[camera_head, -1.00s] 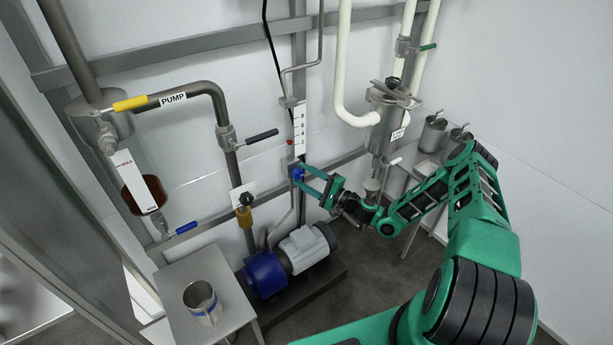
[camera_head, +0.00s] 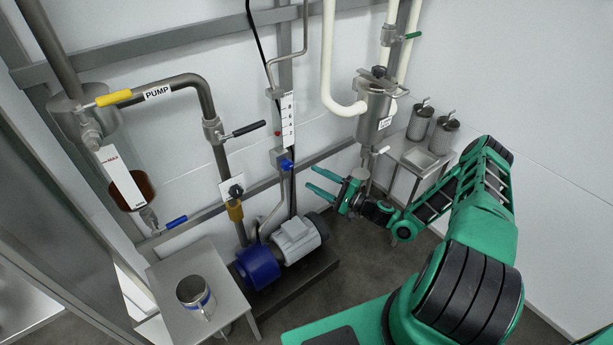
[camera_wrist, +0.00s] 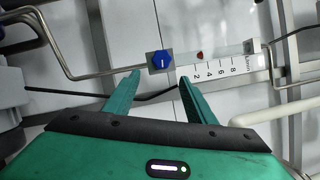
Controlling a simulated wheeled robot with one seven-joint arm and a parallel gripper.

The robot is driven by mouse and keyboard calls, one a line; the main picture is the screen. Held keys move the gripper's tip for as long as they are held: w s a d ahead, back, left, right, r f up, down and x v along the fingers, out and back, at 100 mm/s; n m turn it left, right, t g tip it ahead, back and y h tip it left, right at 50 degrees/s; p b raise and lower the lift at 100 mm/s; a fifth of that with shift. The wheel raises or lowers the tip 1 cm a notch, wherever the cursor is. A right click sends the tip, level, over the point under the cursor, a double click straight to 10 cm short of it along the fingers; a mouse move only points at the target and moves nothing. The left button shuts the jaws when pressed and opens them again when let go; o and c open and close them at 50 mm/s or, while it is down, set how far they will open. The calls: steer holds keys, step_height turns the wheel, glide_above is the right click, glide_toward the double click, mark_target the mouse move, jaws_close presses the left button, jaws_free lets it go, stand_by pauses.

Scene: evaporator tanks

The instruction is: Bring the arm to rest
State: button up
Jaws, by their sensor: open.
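My green arm reaches in from the lower right in the head view. My gripper (camera_head: 313,180) is open and empty, its two fingers pointing left toward the wall frame. A blue knob (camera_head: 287,165) sits at the foot of the white flow scale (camera_head: 288,120), up and left of the fingertips, with a gap between. In the wrist view the open fingers (camera_wrist: 158,80) point up toward the blue knob (camera_wrist: 161,61), which lies just beyond them and apart from them. The scale (camera_wrist: 215,66) lies to the right of the knob there.
A pump with a blue housing (camera_head: 259,266) stands on the floor left of the gripper. A steel table (camera_head: 183,322) with a metal jug (camera_head: 196,298) is at lower left. A steel filter vessel (camera_head: 374,112) and a small side table (camera_head: 411,160) with canisters stand close behind the arm.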

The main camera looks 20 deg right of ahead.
steer(key=shift+s+d, duration=0.2)
steer(key=shift+s, duration=0.05)
steer(key=shift+a, duration=0.1)
stand_by(0.3)
